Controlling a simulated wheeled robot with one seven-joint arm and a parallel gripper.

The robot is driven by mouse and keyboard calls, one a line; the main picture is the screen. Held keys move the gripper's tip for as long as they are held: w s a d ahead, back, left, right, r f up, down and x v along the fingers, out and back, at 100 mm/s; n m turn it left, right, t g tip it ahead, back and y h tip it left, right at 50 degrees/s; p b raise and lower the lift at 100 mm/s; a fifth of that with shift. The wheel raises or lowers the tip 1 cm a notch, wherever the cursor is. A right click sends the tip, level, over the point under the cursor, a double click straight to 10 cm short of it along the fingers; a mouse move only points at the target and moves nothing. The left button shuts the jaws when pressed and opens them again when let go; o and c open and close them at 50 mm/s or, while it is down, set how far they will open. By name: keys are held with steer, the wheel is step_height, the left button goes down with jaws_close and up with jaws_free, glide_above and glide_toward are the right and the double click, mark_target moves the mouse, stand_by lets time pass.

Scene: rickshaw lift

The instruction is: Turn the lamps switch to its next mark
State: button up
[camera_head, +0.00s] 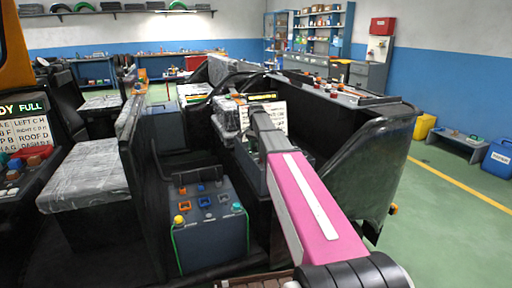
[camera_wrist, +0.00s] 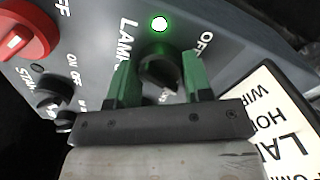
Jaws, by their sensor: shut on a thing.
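The lamps switch (camera_wrist: 157,72) is a round black knob on a dark grey panel, in the middle of the wrist view. The word LAMPS stands to its left and OFF to its upper right; a further mark below it is too small to read. A small lamp (camera_wrist: 160,24) just above the knob glows white-green. My gripper (camera_wrist: 159,78) is shut on the knob, with one green finger on each side. Its fingers partly cover the panel near the knob. In the head view my arm reaches forward to the dashboard, and the switch cannot be made out there.
A large red knob (camera_wrist: 27,30) and a small black switch (camera_wrist: 52,88) marked ON and OFF sit left of my gripper. A white label card (camera_wrist: 285,115) lies close at the right.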

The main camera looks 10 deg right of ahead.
mark_target(256, 145)
steer(key=n, duration=1.4)
stand_by(0.7)
steer(key=o, duration=0.9)
steer(key=shift+r, duration=0.1)
step_height(256, 145, up, 11)
steer(key=shift+f, duration=0.2)
steer(key=shift+s, duration=0.1)
